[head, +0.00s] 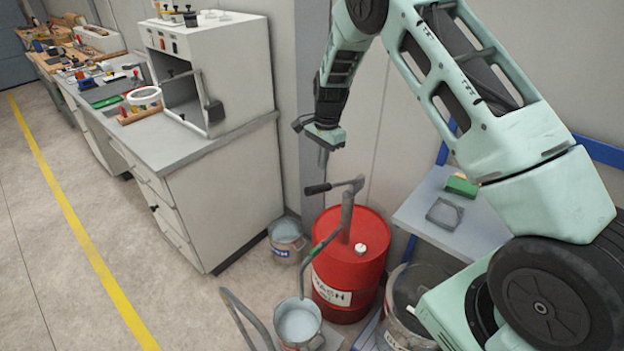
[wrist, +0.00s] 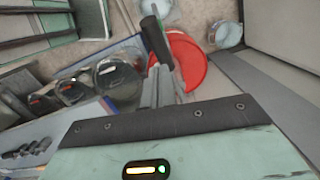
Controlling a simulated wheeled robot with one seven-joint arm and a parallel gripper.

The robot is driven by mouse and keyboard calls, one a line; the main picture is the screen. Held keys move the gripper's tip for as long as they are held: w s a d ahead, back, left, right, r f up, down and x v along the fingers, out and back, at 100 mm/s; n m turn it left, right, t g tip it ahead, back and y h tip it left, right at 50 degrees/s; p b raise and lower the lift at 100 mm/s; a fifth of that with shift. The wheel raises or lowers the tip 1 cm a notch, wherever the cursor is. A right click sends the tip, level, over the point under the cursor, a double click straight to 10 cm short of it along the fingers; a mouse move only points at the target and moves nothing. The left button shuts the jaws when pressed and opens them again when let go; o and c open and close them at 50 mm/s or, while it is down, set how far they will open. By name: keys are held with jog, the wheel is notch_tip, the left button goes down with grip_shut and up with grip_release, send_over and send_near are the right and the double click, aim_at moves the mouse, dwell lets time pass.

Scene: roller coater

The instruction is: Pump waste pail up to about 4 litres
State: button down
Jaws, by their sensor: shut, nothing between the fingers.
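The red drum (head: 335,285) stands on the floor with a grey hand pump (head: 347,215) upright in its lid. The pump's lever has a black grip (head: 318,188) pointing left; the grip also shows in the wrist view (wrist: 157,40). A spout hose (head: 326,240) runs down towards a metal pail (head: 298,323) in front of the drum. Pale grey shows inside that pail, but I cannot read its level. A second, labelled pail (head: 287,242) stands behind, beside the cabinet. My gripper (head: 323,158) is shut and empty, pointing down above the pump lever, apart from it.
A grey bench (head: 420,210) with a green block (head: 461,186) is right of the drum. An open container (head: 402,305) stands close to the drum's right. A white cabinet and worktop (head: 190,155) stand left. The floor beyond the yellow line is clear.

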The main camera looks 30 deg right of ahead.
aim_at(327, 185)
jog(key=shift+f, duration=0.15)
jog(key=shift+s+a+f+b, duration=0.15)
jog(key=shift+f+b, duration=0.95)
jog(key=shift+f, duration=0.6)
jog(key=shift+w+a+f+b, duration=0.15)
jog(key=shift+f+b, duration=0.95)
jog(key=shift+f, duration=0.6)
jog(key=shift+s, duration=0.1)
jog(key=shift+f+b, duration=1.45)
jog(key=shift+f, duration=0.8)
jog(key=shift+r, duration=0.1)
jog(key=shift+w+d+r, duration=0.2)
jog(key=shift+d+r, duration=0.05)
jog(key=shift+d, duration=0.5)
jog(key=shift+w+d+r, duration=0.15)
jog(key=shift+d+r, duration=0.1)
jog(key=shift+d, duration=0.45)
